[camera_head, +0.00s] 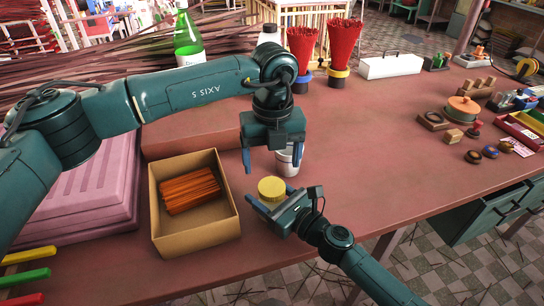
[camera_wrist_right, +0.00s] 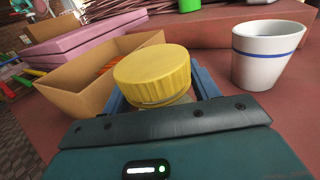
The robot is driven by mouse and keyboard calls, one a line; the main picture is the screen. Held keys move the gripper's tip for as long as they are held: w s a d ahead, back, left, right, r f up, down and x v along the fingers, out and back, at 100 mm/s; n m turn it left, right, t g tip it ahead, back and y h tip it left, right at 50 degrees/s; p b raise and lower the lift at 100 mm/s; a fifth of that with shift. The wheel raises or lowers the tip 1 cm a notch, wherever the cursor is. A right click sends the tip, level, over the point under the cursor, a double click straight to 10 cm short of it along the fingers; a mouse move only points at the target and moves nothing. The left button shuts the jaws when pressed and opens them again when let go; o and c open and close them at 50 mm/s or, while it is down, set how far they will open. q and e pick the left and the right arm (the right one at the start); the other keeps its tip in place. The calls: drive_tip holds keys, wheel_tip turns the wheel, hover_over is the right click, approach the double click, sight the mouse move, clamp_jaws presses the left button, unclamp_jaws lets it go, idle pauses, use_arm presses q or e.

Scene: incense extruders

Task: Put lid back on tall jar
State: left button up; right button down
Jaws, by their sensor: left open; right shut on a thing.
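A round, ribbed yellow lid (camera_head: 271,187) shows at my right gripper (camera_head: 272,204), above the table near its front edge. In the right wrist view the yellow lid (camera_wrist_right: 153,74) sits on top of a pale jar neck, between and above the blue fingers. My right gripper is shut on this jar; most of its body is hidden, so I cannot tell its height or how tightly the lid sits. My left gripper (camera_head: 272,162) points down, open and empty, just behind and above the yellow lid. Its fingers are apart and do not visibly touch the lid.
A white cup (camera_wrist_right: 266,55) with a blue stripe stands close behind the grippers. An open cardboard box (camera_head: 197,240) with orange sticks is on the left, beside pink slabs (camera_head: 95,195). A green bottle (camera_head: 187,40) stands behind.

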sight(271, 186)
use_arm(q)
drive_tip(key=shift+r+n, duration=0.45)
drive_tip(key=shift+n, duration=0.25)
drive_tip(key=shift+f, duration=0.1)
drive_tip(key=shift+w+a+f, duration=0.1)
drive_tip(key=shift+f, duration=3.85)
drive_tip(key=shift+c, duration=0.2)
drive_tip(key=c, duration=1)
drive_tip(key=m, duration=0.3)
